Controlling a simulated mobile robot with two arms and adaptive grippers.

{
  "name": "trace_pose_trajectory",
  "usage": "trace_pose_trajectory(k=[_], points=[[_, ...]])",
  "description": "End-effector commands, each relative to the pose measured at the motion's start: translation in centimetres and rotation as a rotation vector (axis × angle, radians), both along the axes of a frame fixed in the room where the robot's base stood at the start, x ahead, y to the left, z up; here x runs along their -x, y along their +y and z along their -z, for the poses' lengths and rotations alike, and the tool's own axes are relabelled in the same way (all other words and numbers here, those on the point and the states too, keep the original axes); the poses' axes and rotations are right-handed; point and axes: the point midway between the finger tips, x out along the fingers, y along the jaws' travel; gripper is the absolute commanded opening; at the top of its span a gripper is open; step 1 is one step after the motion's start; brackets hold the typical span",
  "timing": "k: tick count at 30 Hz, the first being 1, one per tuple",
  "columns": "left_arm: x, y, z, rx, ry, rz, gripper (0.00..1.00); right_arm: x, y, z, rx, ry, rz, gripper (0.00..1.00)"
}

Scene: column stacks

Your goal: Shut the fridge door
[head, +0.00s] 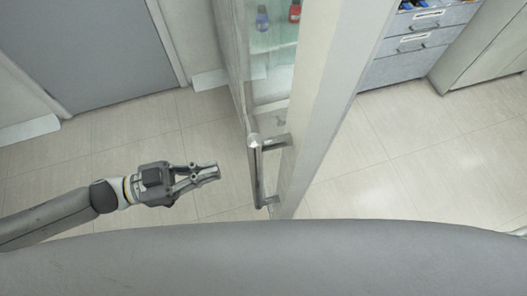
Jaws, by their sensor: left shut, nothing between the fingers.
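The fridge door (329,80) stands upright right of centre, seen from above, with a pale frame. A metal bar handle (256,172) is fixed to its left face. Floor shows on both sides of the door; how far it stands open is hard to tell. My left gripper (217,173) is shut and empty. It points right towards the handle, a short gap to its left, touching nothing. My right gripper is out of view.
A blue-capped bottle (262,18) and a red bottle (295,11) show on a glassy shelf behind the handle. Grey drawers (418,42) stand at the back right. A grey door (88,50) is at the back left. The tiled floor around my gripper is clear.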

Motion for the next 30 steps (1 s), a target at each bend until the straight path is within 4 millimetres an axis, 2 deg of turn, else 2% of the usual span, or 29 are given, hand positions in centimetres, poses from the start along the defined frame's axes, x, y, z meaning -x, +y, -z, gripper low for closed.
trace_pose_trajectory(k=[1, 12, 18, 24, 30], points=[[-0.3, -1.0, -0.4, 0.006, -0.004, 0.001, 0.0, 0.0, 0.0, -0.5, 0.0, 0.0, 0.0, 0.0], [-1.7, -7.8, -0.4, 0.005, -0.002, -0.001, 0.0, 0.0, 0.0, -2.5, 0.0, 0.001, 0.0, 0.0], [-2.3, -10.5, -0.4, 0.003, -0.003, 0.0, 0.0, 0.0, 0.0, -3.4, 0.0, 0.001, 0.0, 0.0], [-2.6, -11.7, -0.1, 0.001, -0.001, -0.002, 0.0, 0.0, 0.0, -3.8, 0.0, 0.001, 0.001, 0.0], [-2.6, -11.9, -0.1, 0.0, -0.001, -0.001, 0.0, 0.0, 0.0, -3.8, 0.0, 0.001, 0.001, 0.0]])
